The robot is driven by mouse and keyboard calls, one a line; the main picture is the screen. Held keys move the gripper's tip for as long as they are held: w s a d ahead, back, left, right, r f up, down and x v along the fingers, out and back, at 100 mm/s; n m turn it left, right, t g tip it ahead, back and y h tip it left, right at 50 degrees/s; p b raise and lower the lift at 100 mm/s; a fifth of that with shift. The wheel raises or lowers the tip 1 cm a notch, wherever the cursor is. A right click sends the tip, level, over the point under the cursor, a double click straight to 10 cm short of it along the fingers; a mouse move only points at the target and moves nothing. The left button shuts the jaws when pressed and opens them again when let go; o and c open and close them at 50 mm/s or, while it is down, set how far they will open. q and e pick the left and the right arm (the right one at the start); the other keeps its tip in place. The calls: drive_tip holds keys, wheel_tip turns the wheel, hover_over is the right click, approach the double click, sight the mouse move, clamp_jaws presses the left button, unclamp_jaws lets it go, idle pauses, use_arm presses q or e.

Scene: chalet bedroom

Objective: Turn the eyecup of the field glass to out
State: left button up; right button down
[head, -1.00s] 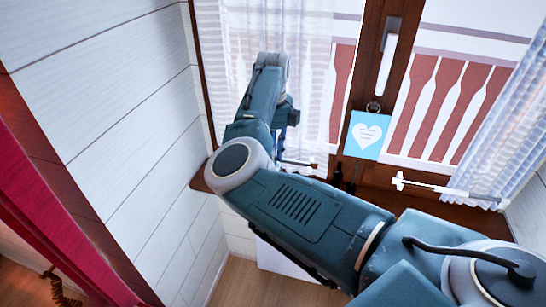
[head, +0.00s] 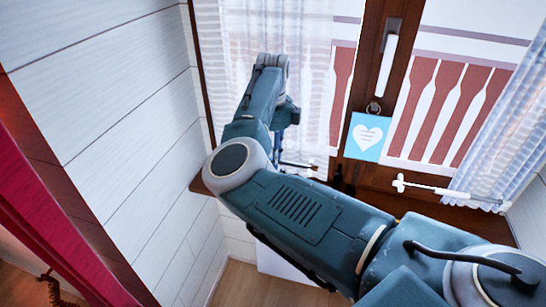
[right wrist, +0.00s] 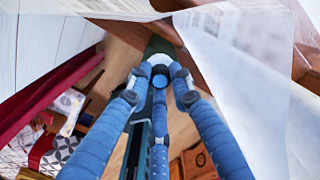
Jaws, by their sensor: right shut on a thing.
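In the right wrist view the field glass shows as a dark green shape (right wrist: 156,45) beyond my fingertips, mostly hidden by them. A pale ring with a round blue face, which looks like its eyecup (right wrist: 160,60), sits between the fingertips. My right gripper (right wrist: 160,76) has its blue fingers drawn in around this end, shut on it. I cannot read which way the eyecup is set. In the head view my right arm reaches to the window, and its gripper is largely hidden behind the forearm. My left gripper is not in view.
A wooden window frame and sill (head: 410,205) lie close to the arm. Sheer curtains hang left (head: 225,50) and right (head: 490,140). A white plank wall (head: 100,110) stands left, with a red curtain (head: 50,220) nearer.

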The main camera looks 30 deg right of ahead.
drive_tip(key=c, duration=1.5)
unclamp_jaws()
drive_tip(key=shift+c, duration=0.2)
wheel_tip(320, 180, up, 12)
